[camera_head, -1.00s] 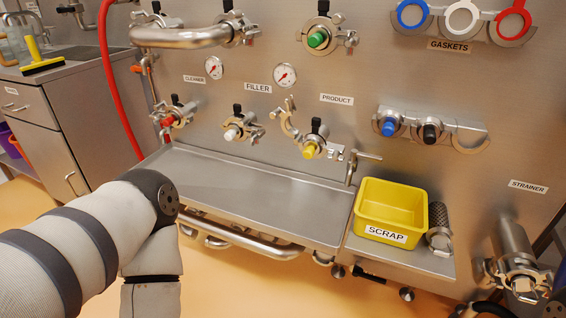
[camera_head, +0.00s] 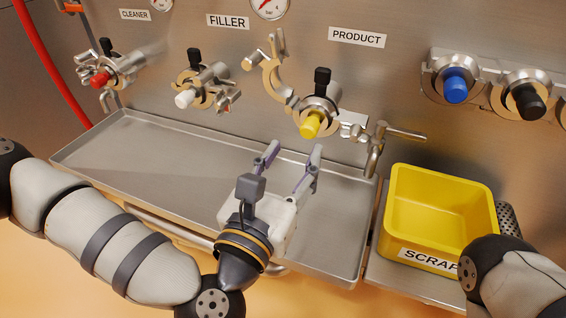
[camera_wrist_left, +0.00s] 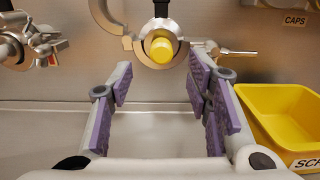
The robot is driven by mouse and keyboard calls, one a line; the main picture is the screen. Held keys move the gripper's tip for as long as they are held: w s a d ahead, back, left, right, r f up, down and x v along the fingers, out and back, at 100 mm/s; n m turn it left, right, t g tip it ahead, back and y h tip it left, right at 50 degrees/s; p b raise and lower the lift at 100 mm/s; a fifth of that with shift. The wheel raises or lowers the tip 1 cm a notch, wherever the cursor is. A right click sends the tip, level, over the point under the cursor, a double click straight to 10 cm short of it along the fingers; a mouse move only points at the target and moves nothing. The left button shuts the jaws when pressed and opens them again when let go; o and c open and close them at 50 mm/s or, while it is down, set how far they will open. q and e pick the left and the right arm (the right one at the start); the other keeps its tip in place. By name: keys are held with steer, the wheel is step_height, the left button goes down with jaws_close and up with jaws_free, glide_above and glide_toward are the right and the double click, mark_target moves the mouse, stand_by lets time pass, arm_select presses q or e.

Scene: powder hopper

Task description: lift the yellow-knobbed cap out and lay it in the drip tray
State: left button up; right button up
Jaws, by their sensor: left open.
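The yellow-knobbed cap (camera_head: 311,124) sits in the port under the PRODUCT label, its knob facing outward. An opened clamp (camera_head: 272,72) hangs to the upper left of that port. In the left wrist view the yellow knob (camera_wrist_left: 161,49) shows ahead, between and beyond the fingertips. My left gripper (camera_head: 291,158) is open and empty, just below and in front of the knob, not touching it; its purple pads show in the left wrist view (camera_wrist_left: 160,90). The drip tray (camera_head: 150,165) lies empty below the ports. My right gripper is out of view; part of my right arm shows at lower right.
A yellow SCRAP bin (camera_head: 440,214) stands right of the tray. A tap handle (camera_head: 385,140) sticks out right of the yellow cap. Red (camera_head: 100,78) and white (camera_head: 185,98) knobbed ports are to the left; blue (camera_head: 456,88) and black (camera_head: 529,99) caps hang at right.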

mark_target(307, 134)
arm_select(q)
steer(key=b+x, duration=0.2)
steer(key=x, duration=0.6)
steer(key=shift+w+d+f, duration=0.1)
steer(key=shift+w+d, duration=0.05)
steer(key=shift+w, duration=0.1)
steer(key=c, duration=0.9)
